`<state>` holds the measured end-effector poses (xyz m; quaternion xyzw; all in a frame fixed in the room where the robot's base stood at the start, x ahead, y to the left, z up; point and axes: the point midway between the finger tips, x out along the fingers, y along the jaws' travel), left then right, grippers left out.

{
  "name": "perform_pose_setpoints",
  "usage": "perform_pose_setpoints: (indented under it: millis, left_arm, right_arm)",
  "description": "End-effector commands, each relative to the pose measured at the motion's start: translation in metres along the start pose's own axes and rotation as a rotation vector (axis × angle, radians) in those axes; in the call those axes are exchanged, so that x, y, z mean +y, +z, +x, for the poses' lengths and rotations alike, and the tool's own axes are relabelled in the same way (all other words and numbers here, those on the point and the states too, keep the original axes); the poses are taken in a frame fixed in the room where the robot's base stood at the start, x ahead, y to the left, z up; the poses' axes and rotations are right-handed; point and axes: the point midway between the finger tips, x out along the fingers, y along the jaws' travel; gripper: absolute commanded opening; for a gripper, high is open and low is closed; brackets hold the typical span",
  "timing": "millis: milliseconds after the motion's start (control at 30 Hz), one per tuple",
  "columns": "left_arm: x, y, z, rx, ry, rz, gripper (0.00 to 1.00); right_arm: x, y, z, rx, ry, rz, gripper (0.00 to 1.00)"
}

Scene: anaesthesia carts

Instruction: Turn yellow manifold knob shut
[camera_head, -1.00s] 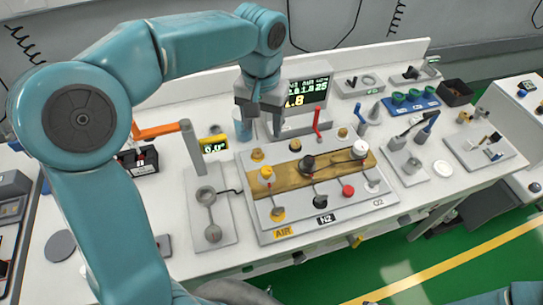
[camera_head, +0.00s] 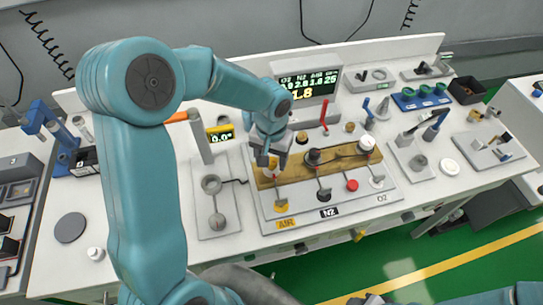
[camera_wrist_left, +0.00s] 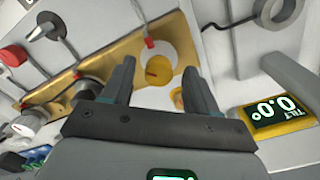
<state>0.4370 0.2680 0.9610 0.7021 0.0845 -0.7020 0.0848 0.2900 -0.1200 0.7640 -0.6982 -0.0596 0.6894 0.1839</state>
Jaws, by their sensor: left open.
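The yellow knob (camera_wrist_left: 158,66) sits at the end of the brass bar (camera_wrist_left: 110,62) of the manifold, by the AIR label (camera_head: 286,223). My left gripper (camera_head: 268,160) is over that end of the bar and hides most of the knob in the head view. In the left wrist view, my left gripper (camera_wrist_left: 158,72) is open, one finger to each side of the knob, with a gap at both sides. I cannot tell how deep the fingertips reach. At the bottom edge, a dark end (camera_head: 370,299) may be my right gripper; its jaws are unclear.
A black knob (camera_head: 314,157) and a white knob (camera_head: 366,144) stand farther right on the bar. A red lever (camera_head: 324,114) stands behind it. A tilt display (camera_head: 220,134) reading 0.0° and a grey post (camera_head: 201,138) are close to the left.

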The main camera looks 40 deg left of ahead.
Motion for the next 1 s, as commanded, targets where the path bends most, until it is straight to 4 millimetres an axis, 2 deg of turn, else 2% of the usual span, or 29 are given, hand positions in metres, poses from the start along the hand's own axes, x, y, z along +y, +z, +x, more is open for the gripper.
perform_pose_setpoints:
  millis: [267,300,467,767,1000]
  left_arm:
    - [0.0005,-0.0016,0.0029,0.001,0.001,0.000,0.59]
    - [0.0005,-0.0016,0.0029,0.001,0.001,0.000,0.56]
    - [0.0005,-0.0019,0.0026,0.001,0.000,0.000,0.04]
    - [0.0005,-0.0017,0.0026,0.002,0.001,0.021,0.03]
    - [0.0004,-0.0019,0.0029,0.002,0.000,0.139,0.03]
  right_arm:
    - [0.0001,-0.0001,-0.0001,0.000,0.000,0.000,0.43]
    - [0.0000,0.0000,-0.0001,0.000,0.000,0.000,0.43]
    - [0.0000,-0.0001,-0.0001,0.000,0.000,0.000,0.43]
    - [0.0003,-0.0001,0.0007,0.000,0.000,0.000,0.43]
    - [0.0016,-0.0001,0.0042,0.000,0.000,0.000,0.43]
